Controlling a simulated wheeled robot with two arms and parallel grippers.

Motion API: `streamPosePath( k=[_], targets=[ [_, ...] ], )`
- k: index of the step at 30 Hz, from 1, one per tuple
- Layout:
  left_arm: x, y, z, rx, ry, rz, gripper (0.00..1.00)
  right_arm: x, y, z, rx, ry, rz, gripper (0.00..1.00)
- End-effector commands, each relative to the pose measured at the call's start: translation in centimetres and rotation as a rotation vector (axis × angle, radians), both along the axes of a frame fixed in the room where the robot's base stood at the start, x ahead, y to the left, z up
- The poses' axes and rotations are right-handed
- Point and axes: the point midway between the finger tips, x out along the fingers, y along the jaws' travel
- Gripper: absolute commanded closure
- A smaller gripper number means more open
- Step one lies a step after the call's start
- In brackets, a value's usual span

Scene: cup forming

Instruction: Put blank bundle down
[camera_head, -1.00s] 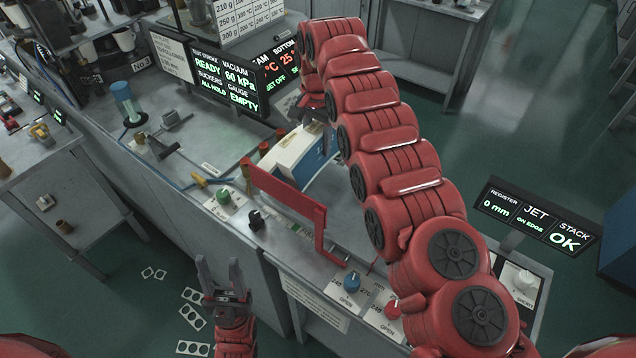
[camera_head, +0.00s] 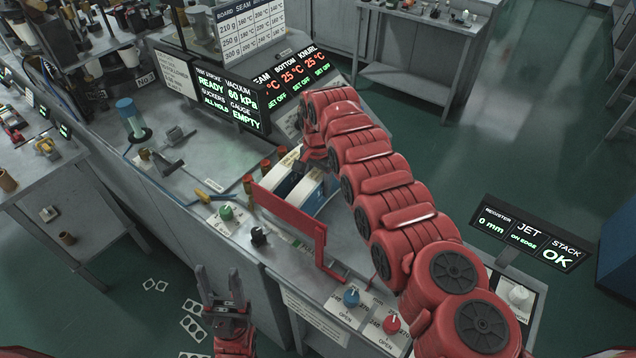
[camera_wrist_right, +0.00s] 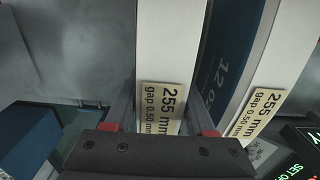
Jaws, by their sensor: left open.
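White-edged blocks with blue sides stand behind the red bracket in the head view; the nearer one (camera_head: 304,188) has a blue side. The right wrist view shows a white strip labelled "255 mm gap 0.50 mm" (camera_wrist_right: 163,55), a blue face reading "12 oz" (camera_wrist_right: 228,60), and a second labelled white strip (camera_wrist_right: 272,75). Which part is the blank bundle is unclear. My right gripper (camera_wrist_right: 165,118) has its fingers on either side of the first strip; whether they touch it is unclear. Its fingertips are mostly hidden in the head view. My left gripper (camera_head: 222,275) is open and empty, before the bench.
The red bracket (camera_head: 290,212) stands in front of the blocks. A green knob (camera_head: 226,212), a blue knob (camera_head: 351,297) and a red knob (camera_head: 391,325) line the bench front. Display panels (camera_head: 228,95) stand behind. Bare bench top (camera_head: 215,135) lies to the left.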

Motion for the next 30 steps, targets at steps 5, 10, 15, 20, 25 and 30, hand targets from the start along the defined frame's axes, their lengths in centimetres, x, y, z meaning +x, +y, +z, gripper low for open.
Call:
streamPosePath(
  k=[5,10,15,20,25,30],
  targets=[
    [0.0,0.0,0.0,0.0,0.0,0.0,0.5,0.0,0.0,0.0,0.0,0.001,0.0,0.2],
    [0.0,0.0,0.0,0.0,0.0,0.0,0.5,-0.1,0.0,-0.1,0.0,0.003,0.0,0.2],
    [0.0,0.0,-0.4,0.0,0.0,0.0,0.5,-0.1,0.0,0.5,0.0,0.004,0.0,0.2],
    [0.0,0.0,-1.6,0.0,0.0,0.0,0.5,0.0,0.0,3.0,0.001,0.001,-0.001,0.2],
    [0.0,0.0,-2.7,0.0,0.0,0.0,0.5,0.0,0.2,6.9,-0.002,0.0,0.002,0.2],
    [0.0,0.0,-2.4,0.0,0.0,0.0,0.5,-0.2,0.2,9.6,0.001,0.005,0.001,0.2]
  ],
)
